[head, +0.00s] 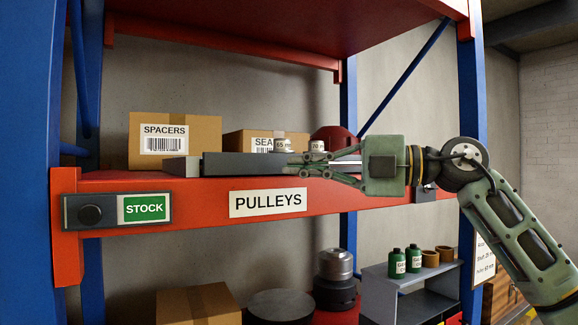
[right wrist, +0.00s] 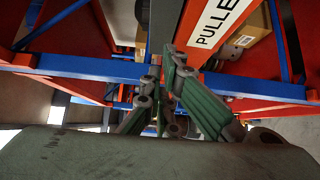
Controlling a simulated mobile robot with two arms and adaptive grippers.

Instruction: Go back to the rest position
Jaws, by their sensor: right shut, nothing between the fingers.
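My right gripper (head: 293,165) reaches in from the right, in front of the shelf's red front beam (head: 400,190). Its green fingers point left and are shut with nothing between them. They are just above and right of the PULLEYS label (head: 268,201). In the right wrist view the fingers (right wrist: 162,75) come together in front of the camera, with the label (right wrist: 220,20) beyond them. My left gripper is not in view.
A STOCK panel (head: 118,209) hangs on the beam. Green bottles (head: 394,262) stand below.

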